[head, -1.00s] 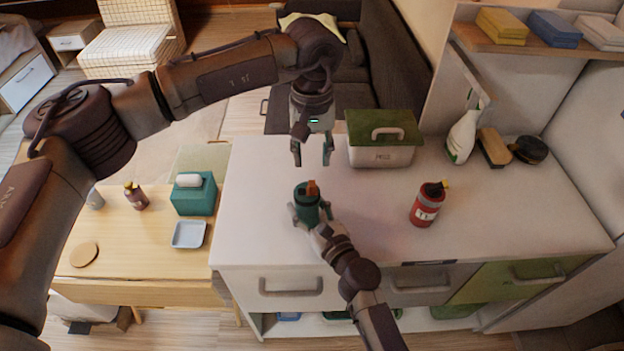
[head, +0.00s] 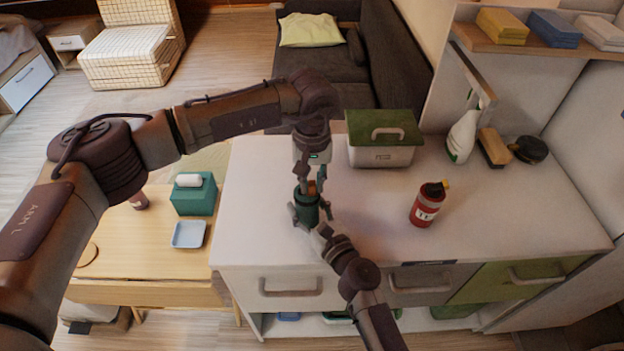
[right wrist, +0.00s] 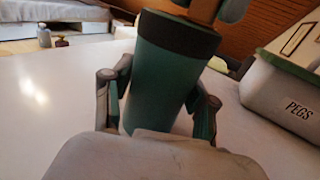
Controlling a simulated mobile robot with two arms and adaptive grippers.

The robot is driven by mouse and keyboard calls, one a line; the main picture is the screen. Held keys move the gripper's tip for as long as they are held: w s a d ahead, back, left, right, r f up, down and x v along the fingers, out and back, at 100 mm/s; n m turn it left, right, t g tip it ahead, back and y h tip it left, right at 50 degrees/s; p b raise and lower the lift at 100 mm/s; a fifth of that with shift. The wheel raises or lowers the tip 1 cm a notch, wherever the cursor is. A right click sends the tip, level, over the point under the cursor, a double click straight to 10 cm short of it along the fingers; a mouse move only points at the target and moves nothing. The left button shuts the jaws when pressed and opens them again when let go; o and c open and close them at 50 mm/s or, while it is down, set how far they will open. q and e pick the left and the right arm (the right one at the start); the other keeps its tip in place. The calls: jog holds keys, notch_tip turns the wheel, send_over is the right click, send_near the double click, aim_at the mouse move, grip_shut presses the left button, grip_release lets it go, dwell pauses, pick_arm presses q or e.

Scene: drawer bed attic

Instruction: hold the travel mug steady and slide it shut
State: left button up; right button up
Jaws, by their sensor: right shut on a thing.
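The green travel mug (head: 307,211) stands upright near the front of the white counter. It has a dark collar and an orange-brown piece (head: 312,187) on its top. My right gripper (head: 306,214) is shut around the mug's body from the front; in the right wrist view its fingers (right wrist: 158,110) lie on both sides of the green body (right wrist: 160,75). My left gripper (head: 312,184) points down at the mug's top, its fingertips beside the orange-brown piece. Whether they press on it is unclear. The top is cut off in the right wrist view.
A lidded pegs box (head: 383,155) stands behind and right of the mug. A red bottle (head: 427,206) stands to the right, with a spray bottle (head: 463,137) and brush (head: 493,147) farther back. The counter left of the mug is clear.

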pick_arm(q)
grip_shut()
jog(key=shift+a, duration=1.45)
jog(key=o, duration=0.6)
grip_release()
jog(key=shift+d, duration=0.15)
jog(key=shift+c, duration=0.2)
pick_arm(e)
jog(key=shift+d, duration=0.1)
pick_arm(q)
jog(key=shift+r, duration=0.15)
